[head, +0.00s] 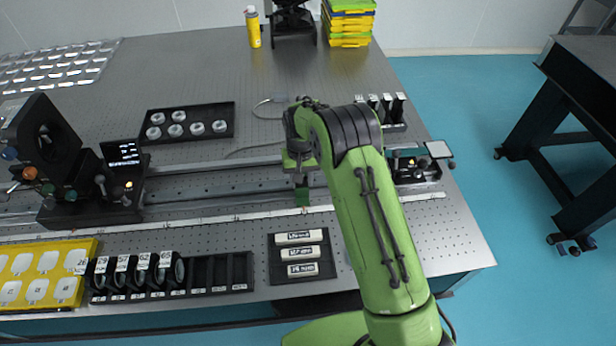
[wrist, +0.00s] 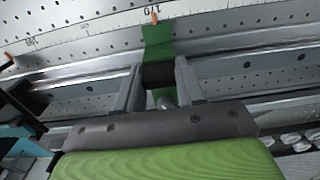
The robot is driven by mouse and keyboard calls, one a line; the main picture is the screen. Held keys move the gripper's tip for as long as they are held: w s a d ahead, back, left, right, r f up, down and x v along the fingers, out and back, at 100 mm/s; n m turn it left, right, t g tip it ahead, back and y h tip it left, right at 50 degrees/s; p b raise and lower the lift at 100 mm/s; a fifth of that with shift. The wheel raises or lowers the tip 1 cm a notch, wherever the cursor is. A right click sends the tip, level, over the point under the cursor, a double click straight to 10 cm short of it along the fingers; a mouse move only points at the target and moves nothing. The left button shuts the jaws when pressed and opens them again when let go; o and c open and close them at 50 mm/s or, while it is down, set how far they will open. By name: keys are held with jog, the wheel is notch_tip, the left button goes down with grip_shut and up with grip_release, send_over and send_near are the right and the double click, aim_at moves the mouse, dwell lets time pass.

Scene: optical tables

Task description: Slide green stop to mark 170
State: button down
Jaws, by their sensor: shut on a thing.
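The green stop (head: 302,196) sits on the long rail, just behind the pale scale strip (head: 240,215) in the head view. My gripper (head: 299,168) points down onto it. In the wrist view the green stop (wrist: 158,42) reaches over the rail to the scale (wrist: 90,38). My gripper (wrist: 158,82) has one finger on each side of the stop's dark block and is shut on it. A small orange marker (wrist: 155,18) stands at the stop's scale end, beside an upside-down label that seems to read 170. The exact alignment is hard to tell.
The rail (head: 225,188) runs left to a black instrument (head: 75,170) and right to another device (head: 415,168). A black tray with labelled white blocks (head: 301,255) and a lens rack (head: 215,272) lie in front. A tray of round parts (head: 188,107) lies behind.

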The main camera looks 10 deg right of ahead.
jog(key=c, duration=0.7)
grip_release()
notch_tip(320, 180, up, 16)
jog(key=shift+f+p, duration=0.1)
jog(key=shift+p, duration=0.8)
jog(key=s+d+r+t, duration=0.1)
jog(key=s+d+r, duration=0.2)
jog(key=s+r, duration=0.4)
jog(key=s+d+r+t, duration=0.2)
jog(key=s+d+r, duration=0.2)
jog(key=s+r, duration=0.4)
jog(key=s+d+f+t, duration=0.1)
jog(key=s, duration=1)
jog(key=s+d+f+t, duration=0.1)
jog(key=s, duration=0.5)
jog(key=shift+s+d+f+t, duration=0.25)
jog(key=shift+d+f+t, duration=0.05)
jog(key=shift+f, duration=0.05)
